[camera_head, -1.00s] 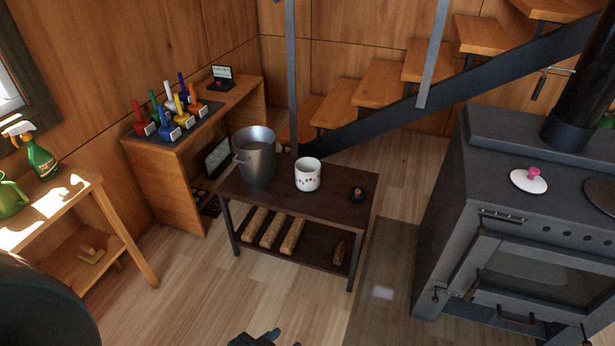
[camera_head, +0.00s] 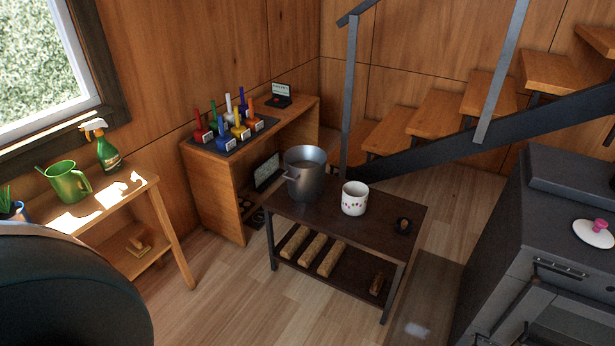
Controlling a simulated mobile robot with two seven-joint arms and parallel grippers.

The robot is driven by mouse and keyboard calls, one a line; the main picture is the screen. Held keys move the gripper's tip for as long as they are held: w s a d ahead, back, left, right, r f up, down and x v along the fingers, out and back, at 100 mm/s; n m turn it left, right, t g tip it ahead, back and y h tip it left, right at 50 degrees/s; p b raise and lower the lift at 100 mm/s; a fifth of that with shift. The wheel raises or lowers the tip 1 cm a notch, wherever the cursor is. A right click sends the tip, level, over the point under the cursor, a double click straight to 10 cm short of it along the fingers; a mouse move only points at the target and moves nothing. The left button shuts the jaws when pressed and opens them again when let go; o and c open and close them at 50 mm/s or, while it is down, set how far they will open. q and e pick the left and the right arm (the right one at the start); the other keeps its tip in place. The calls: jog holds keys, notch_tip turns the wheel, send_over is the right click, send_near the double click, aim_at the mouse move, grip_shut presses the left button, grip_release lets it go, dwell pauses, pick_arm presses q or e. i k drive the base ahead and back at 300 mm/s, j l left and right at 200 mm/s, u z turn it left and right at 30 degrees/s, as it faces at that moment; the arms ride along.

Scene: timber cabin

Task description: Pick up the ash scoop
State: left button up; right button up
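I cannot pick out an ash scoop for certain. A small tan, wooden-looking object (camera_head: 138,246) lies on the lower shelf of the left bench; it is too small to tell what it is. A small brown object (camera_head: 377,283) lies at the right end of the dark table's lower shelf and is also unclear. Neither of my grippers shows in the view.
The dark table (camera_head: 385,238) holds a metal pot (camera_head: 305,180), a white mug (camera_head: 354,200) and a small black item (camera_head: 403,226), with logs (camera_head: 312,252) below. A stove (camera_head: 560,215) stands right. A dark rounded shape (camera_head: 75,290) fills the lower left. Floor (camera_head: 225,310) in front is clear.

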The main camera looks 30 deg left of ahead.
aim_at(405, 222)
jog(key=i+l, duration=0.2)
jog(key=i, duration=0.2)
jog(key=i+l+z, duration=0.1)
jog(key=i+l, duration=0.15)
jog(key=i, duration=0.15)
jog(key=i+l, duration=0.15)
jog(key=i, duration=0.3)
jog(key=i+l+z, duration=0.1)
jog(key=i, duration=0.3)
jog(key=l, duration=0.1)
